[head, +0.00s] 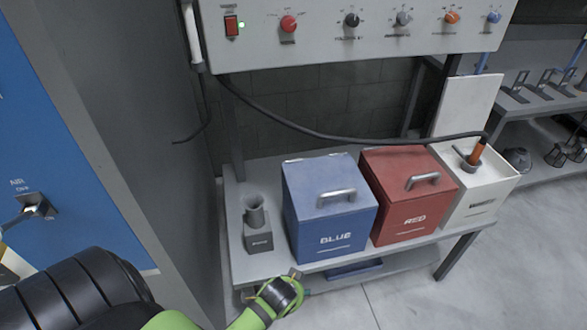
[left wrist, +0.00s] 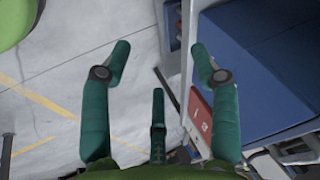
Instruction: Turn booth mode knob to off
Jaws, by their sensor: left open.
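A light grey control panel (head: 355,42) spans the top of the head view. It carries a red rocker switch beside a green light, then a red knob (head: 289,23), a black knob (head: 352,19), a grey knob (head: 404,19), an orange knob (head: 452,17) and a blue knob (head: 494,17). The labels are too small to tell which is the booth mode knob. My left gripper (head: 282,296) is low at the bench's front edge, well below the panel. In the left wrist view its green fingers (left wrist: 160,60) are spread and empty. My right gripper is not in view.
Below the panel, a bench holds a blue box (head: 320,222), a red box (head: 412,218), a white box (head: 480,205) and a small grey holder (head: 257,232). A black cable (head: 330,136) sags across behind them.

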